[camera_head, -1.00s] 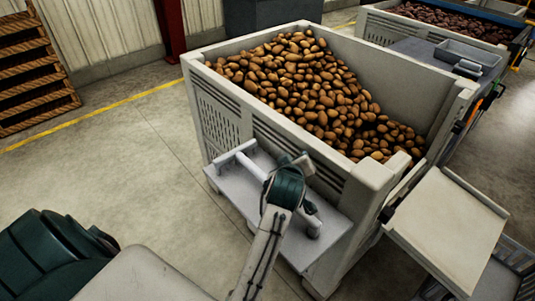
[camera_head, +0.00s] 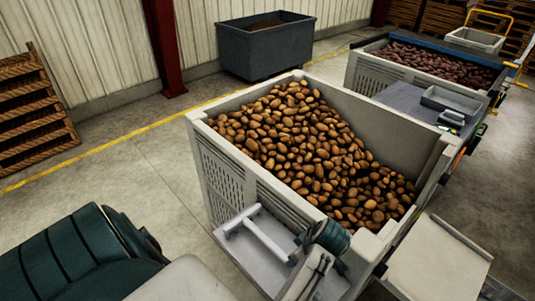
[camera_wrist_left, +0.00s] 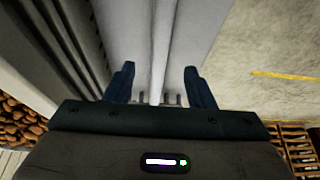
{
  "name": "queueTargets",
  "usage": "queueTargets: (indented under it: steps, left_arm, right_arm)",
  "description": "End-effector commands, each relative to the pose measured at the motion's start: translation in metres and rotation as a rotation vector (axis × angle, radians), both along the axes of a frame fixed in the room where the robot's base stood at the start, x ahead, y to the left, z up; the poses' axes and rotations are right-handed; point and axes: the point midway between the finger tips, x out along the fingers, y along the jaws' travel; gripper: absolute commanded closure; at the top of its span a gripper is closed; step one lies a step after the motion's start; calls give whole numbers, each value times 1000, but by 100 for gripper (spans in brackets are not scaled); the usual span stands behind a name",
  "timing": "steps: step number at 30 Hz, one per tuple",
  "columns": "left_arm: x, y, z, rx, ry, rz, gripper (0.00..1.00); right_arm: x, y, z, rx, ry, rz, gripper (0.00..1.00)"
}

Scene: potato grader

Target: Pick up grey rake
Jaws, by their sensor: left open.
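The grey rake (camera_head: 265,238) lies on a light grey shelf (camera_head: 240,258) on the near side of the potato bin. Its crossbar is at the left end and its handle runs right toward my arm. My left gripper (camera_head: 298,250) is over the right part of the handle, largely hidden by my own wrist in the head view. In the left wrist view, the open fingers (camera_wrist_left: 160,85) stand on either side of the pale rake handle (camera_wrist_left: 165,45), with a gap on both sides. My right gripper is not in view.
The bin (camera_head: 225,170) full of brown potatoes (camera_head: 310,150) rises directly behind the shelf. A pale tray (camera_head: 440,262) is at the right. A dark grey tub (camera_head: 265,48) and a second potato bin (camera_head: 395,75) stand farther back. Open floor (camera_head: 140,190) lies to the left.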

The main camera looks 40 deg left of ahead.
Motion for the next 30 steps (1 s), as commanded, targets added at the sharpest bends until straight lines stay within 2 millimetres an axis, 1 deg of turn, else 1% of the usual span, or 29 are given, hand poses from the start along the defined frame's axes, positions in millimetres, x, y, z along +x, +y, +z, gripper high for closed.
queueTargets:
  steps: [3, 6, 11, 14, 18, 21, 24, 30]
  left_arm:
    - [-1, 9, -18, 3, 3, -1, 51]
    - [1, 14, -32, 3, 2, -2, 51]
    - [1, 18, -43, 1, -1, -3, 51]
    - [1, 21, -50, 2, 2, -1, 51]
    - [1, 27, -69, 2, 1, -3, 51]
    - [2, 32, -83, 2, 1, -2, 51]
    - [2, 34, -90, 1, -1, -3, 51]
    - [2, 34, -92, 0, -3, -1, 51]
  right_arm:
    - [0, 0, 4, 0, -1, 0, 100]
    - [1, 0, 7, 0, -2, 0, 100]
    - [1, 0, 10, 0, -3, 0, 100]
    - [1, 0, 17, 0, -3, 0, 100]
    - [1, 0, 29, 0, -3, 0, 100]
    - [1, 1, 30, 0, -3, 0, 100]
    - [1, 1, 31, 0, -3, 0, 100]
    - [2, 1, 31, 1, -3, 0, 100]
